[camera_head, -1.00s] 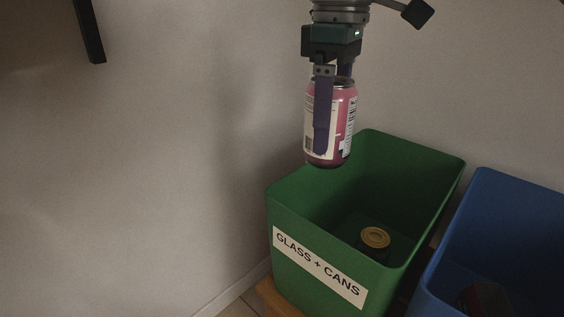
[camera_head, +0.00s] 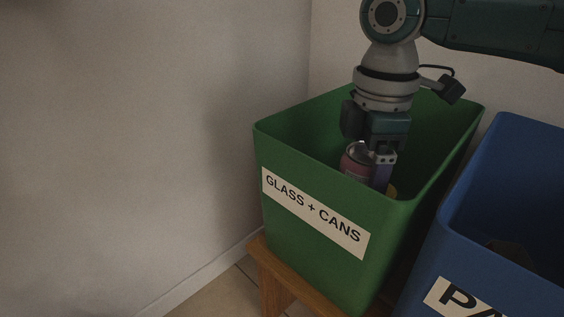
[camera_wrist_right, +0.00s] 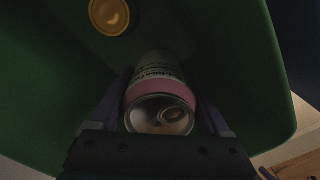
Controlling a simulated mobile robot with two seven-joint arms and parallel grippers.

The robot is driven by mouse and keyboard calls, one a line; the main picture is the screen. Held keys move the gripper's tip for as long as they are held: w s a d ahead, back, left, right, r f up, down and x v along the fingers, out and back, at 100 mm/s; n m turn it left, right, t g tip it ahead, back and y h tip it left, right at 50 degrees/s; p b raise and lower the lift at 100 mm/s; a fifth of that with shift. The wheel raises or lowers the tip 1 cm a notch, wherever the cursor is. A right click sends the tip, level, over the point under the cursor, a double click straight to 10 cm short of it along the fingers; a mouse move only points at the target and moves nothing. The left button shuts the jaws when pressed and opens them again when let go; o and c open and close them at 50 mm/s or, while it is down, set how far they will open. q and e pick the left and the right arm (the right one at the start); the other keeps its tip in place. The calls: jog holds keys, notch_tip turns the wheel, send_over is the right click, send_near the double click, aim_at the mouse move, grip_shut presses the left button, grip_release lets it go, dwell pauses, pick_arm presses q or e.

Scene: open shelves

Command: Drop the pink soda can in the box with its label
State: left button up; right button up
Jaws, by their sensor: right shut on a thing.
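The pink soda can (camera_head: 354,161) is inside the green box (camera_head: 283,149), below its rim, and partly hidden by my right gripper and the front wall. The box has a label (camera_head: 315,213) reading "GLASS + CANS". My right gripper (camera_head: 380,178) points down into the box and is shut on the can. In the right wrist view the can (camera_wrist_right: 162,97) sits between the two fingers of the gripper (camera_wrist_right: 168,110), its top end towards the camera. My left gripper is not in view.
A gold-lidded item (camera_wrist_right: 110,15) lies in the green box beside the can. A blue box (camera_head: 459,235) with a partly visible label (camera_head: 462,301) stands close on the right. A wooden stand (camera_head: 272,275) supports the green box. The wall is behind.

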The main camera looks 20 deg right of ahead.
notch_tip(320, 180, down, 5)
jog(key=shift+f+b, duration=0.1)
jog(key=shift+b, duration=0.95)
notch_tip(320, 180, down, 4)
jog(key=b, duration=0.3)
jog(key=shift+f, duration=0.8)
jog(key=o, duration=1.1)
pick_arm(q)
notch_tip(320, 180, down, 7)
pick_arm(e)
jog(key=shift+o, duration=0.2)
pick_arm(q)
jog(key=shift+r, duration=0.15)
pick_arm(e)
jog(key=shift+r, duration=0.15)
pick_arm(q)
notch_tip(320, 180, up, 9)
jog(key=p, duration=0.8)
jog(key=shift+p, duration=0.4)
pick_arm(e)
notch_tip(320, 180, up, 13)
jog(key=shift+r, duration=0.1)
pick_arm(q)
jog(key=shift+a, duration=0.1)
